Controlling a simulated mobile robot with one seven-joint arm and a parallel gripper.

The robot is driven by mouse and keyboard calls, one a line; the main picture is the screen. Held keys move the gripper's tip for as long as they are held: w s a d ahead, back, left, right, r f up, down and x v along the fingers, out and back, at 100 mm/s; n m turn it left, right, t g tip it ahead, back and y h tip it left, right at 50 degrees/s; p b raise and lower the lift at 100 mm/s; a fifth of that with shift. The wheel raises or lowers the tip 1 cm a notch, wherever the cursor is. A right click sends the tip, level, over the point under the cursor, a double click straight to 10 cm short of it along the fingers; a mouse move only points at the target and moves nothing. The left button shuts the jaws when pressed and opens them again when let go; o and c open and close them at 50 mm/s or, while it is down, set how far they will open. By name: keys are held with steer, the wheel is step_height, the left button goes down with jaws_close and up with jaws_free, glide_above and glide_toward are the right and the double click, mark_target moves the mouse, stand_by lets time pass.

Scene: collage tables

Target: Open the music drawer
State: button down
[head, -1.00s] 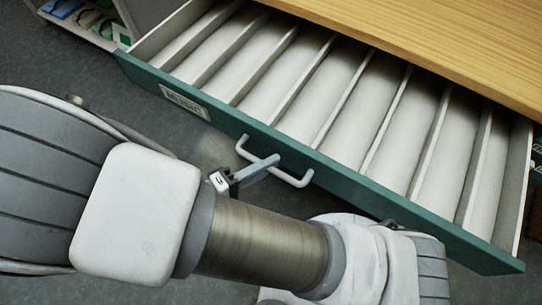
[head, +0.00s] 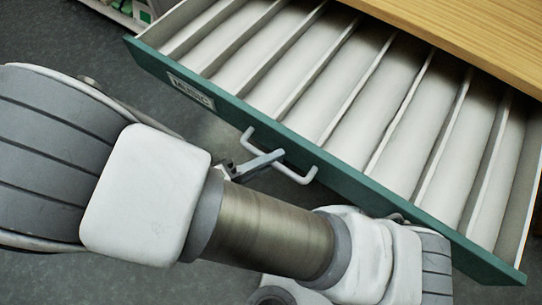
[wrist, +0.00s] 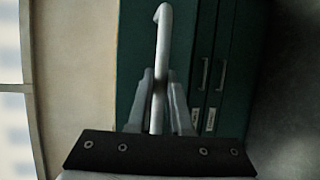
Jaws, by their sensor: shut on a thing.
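The music drawer has a green front (head: 375,196) with a "MUSIC" label (head: 191,91). It stands far out from under the wooden top and shows a pale interior with long dividers. Its pale bar handle (head: 298,178) is on the front. My gripper (head: 278,155) is at the middle of the handle, shut on it. In the wrist view the handle (wrist: 163,28) runs upright between my gripper's fingers (wrist: 160,88). The drawer's back end is hidden under the top.
The wooden tabletop (head: 470,35) lies above the drawer at upper right. An open shelf with coloured items (head: 130,10) is at upper left. Grey floor (head: 60,40) is clear at left. The wrist view shows other green fronts with handles (wrist: 205,73).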

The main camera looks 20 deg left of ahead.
steer(key=c, duration=0.8)
jaws_free()
steer(key=shift+c, duration=0.2)
steer(key=shift+a, duration=0.1)
